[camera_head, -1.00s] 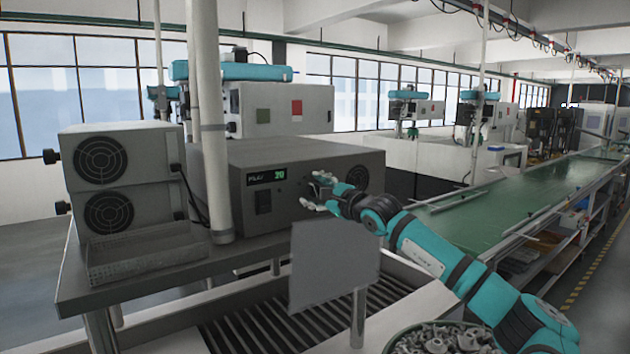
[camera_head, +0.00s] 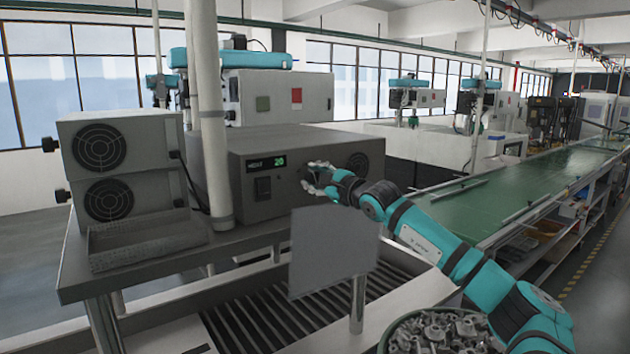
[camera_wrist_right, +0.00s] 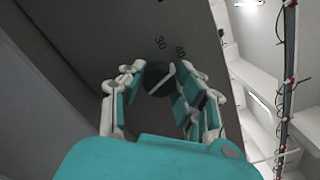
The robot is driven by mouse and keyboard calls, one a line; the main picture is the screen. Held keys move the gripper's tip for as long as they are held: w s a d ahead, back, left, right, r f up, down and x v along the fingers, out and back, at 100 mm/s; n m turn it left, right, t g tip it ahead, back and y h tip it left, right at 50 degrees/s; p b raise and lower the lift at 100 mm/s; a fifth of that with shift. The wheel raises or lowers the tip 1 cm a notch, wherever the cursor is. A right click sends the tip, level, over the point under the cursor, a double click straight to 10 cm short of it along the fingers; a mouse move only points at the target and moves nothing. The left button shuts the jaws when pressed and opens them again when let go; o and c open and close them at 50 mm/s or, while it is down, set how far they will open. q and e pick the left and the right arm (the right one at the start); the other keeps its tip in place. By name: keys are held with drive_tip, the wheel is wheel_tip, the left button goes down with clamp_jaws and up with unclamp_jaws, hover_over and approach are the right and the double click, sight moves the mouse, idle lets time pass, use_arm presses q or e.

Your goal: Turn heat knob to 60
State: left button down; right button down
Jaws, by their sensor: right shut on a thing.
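The heat control box (camera_head: 310,200) is a grey box on the bench, with a dark display (camera_head: 267,164) that shows "HEAT" and what looks like 20 in green. My right gripper (camera_head: 316,178) is at its front face, right of the display, and hides the knob in the head view. In the right wrist view the dark round knob (camera_wrist_right: 157,78) has a pale pointer and sits between the fingers of the right gripper (camera_wrist_right: 160,85). The gripper is shut on it. The marks 30 and 40 show on the panel beside the knob. My left gripper is not in view.
A grey flat panel (camera_head: 333,250) on a post stands in front of the box, below my right forearm. A white vertical pipe (camera_head: 211,120) stands left of the display. A bin of metal parts (camera_head: 440,332) is at the bottom right.

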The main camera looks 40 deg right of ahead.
drive_tip(key=m+b, duration=0.1)
drive_tip(key=b, duration=0.1)
drive_tip(key=m+b, duration=0.1)
drive_tip(key=b, duration=0.1)
drive_tip(key=m+b, duration=0.2)
drive_tip(key=shift+f, duration=0.25)
drive_tip(key=shift+m+b, duration=0.6)
drive_tip(key=shift+m, duration=0.3)
drive_tip(key=m+b, duration=0.2)
drive_tip(key=m, duration=0.2)
drive_tip(key=shift+r+m, duration=0.15)
drive_tip(key=shift+m, duration=0.25)
drive_tip(key=m+b, duration=0.2)
drive_tip(key=m, duration=0.3)
drive_tip(key=shift+d+r, duration=0.1)
drive_tip(key=shift+m, duration=0.3)
drive_tip(key=c, duration=0.9)
unclamp_jaws()
drive_tip(key=shift+c, duration=0.2)
drive_tip(key=s+a, duration=0.1)
drive_tip(key=s, duration=1.1)
